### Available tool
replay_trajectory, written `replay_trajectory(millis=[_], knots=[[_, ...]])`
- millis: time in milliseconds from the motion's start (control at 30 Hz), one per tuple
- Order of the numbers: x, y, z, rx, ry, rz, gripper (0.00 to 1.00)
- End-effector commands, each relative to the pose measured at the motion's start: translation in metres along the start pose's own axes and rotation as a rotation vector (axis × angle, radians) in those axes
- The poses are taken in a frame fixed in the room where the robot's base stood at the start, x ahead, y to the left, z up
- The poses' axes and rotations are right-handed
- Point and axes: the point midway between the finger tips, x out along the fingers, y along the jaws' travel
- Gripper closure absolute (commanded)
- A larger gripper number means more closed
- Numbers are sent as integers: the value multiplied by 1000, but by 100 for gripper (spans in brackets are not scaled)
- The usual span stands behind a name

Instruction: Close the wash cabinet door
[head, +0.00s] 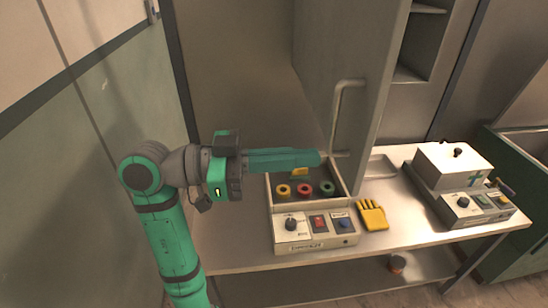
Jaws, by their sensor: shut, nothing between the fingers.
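The wash cabinet door (345,55) is a tall grey panel that stands open, swung out over the bench, with a pale bar handle (337,118) on its face. To its right the cabinet's inside shelves (421,45) show. My gripper (318,158) is shut and empty. It points right, its tips near the lower end of the handle and left of the door. I cannot tell whether the tips touch the handle or door.
The bench (235,250) holds an open box (272,206) with yellow, red and green rings below my gripper. A control box (315,230), a yellow glove (371,214), a shallow tray (381,167) and a white device (452,165) stand nearby. The left wall (90,130) is clear.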

Motion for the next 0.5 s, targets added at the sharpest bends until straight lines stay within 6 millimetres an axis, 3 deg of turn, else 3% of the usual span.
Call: replay_trajectory(millis=[200, 500], knots=[[39, 1, 0, 0, 0, 2, 100], [65, 0, 0, -1, 1, 0, 100]])
